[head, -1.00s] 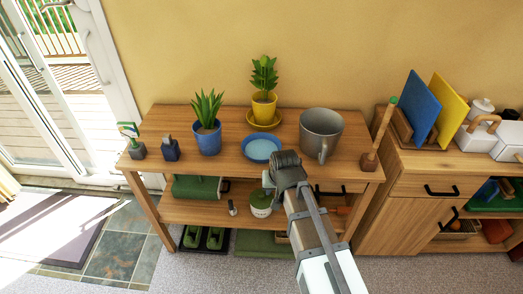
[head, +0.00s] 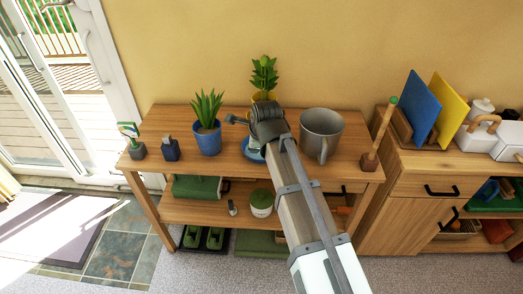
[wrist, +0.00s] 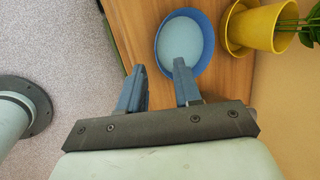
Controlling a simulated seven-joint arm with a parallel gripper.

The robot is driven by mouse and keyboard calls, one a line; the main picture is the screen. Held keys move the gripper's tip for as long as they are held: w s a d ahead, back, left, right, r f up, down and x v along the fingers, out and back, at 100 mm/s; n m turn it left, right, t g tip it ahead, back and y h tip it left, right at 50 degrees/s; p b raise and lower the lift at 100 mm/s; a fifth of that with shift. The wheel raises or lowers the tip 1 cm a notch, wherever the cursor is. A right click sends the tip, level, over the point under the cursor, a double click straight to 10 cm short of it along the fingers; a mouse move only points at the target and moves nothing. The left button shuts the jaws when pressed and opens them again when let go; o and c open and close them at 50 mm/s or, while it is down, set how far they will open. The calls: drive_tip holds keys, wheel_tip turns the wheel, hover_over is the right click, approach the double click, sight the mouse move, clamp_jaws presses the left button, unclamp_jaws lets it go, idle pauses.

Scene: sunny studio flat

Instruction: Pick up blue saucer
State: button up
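The blue saucer (wrist: 184,42) lies flat on the wooden table top, with a darker blue rim and a pale blue inside. In the head view my arm hides most of it, and only a part of its left side (head: 250,154) shows. My gripper (wrist: 158,75) is open and empty in the wrist view, its two fingers apart. One fingertip overlaps the saucer's near edge in that view and the other is beside it; I cannot tell whether they touch. In the head view my gripper (head: 236,119) is above the saucer.
A yellow pot on a yellow saucer (wrist: 236,30) stands close to the blue saucer. A blue pot with a spiky plant (head: 207,138) is to the left, and a grey metal pitcher (head: 321,135) to the right. A shelf with several things lies below the table top.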

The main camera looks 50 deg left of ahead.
drive_tip(key=a+f+m, duration=0.1)
drive_tip(key=f, duration=0.1)
drive_tip(key=w+a+f+m, duration=0.1)
drive_tip(key=f+m, duration=0.1)
drive_tip(key=f, duration=0.1)
drive_tip(key=a+f+m, duration=0.2)
drive_tip(key=shift+w+f, duration=0.2)
drive_tip(key=shift+w, duration=0.1)
drive_tip(key=shift+x, duration=2.6)
drive_tip(key=shift+s+a, duration=0.1)
drive_tip(key=shift+a, duration=0.05)
drive_tip(key=shift+c, duration=0.4)
clamp_jaws()
